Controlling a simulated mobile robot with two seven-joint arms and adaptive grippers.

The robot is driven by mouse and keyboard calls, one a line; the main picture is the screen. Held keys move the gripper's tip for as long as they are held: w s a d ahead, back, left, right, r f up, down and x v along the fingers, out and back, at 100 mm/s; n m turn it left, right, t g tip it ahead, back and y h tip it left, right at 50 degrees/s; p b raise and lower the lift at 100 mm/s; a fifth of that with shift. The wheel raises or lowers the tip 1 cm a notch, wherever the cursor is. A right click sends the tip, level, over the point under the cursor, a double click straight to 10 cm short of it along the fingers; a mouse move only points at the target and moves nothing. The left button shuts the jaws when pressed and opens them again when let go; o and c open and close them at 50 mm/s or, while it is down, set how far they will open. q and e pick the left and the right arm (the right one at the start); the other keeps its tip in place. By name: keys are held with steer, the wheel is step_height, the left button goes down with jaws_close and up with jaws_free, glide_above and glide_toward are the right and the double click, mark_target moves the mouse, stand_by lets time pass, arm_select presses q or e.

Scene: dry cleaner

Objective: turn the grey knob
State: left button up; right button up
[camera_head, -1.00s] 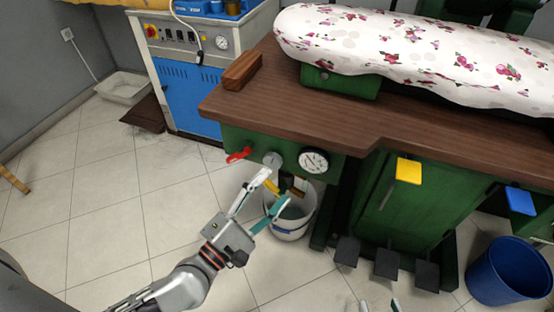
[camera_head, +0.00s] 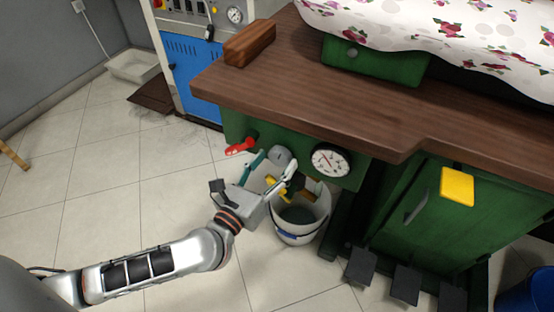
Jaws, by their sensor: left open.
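The grey knob (camera_head: 280,156) sticks out from the green front panel under the wooden tabletop, between a red lever handle (camera_head: 242,146) and a round white dial gauge (camera_head: 330,160). My left gripper (camera_head: 271,169) is open in front of the panel. Its teal-sided finger lies to the left of the knob and its pale finger to the lower right, so the knob appears between or just beyond the fingertips. I cannot tell whether either finger touches it. My right gripper is out of view.
A white bucket (camera_head: 302,230) stands on the floor below the panel. The brown tabletop (camera_head: 300,92) overhangs it. A yellow pad (camera_head: 457,187) and dark pedals (camera_head: 405,285) are at the right. The tiled floor at the left is mostly clear.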

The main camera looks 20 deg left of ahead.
arm_select(q)
steer(key=shift+w+d, duration=0.1)
steer(key=shift+w, duration=0.6)
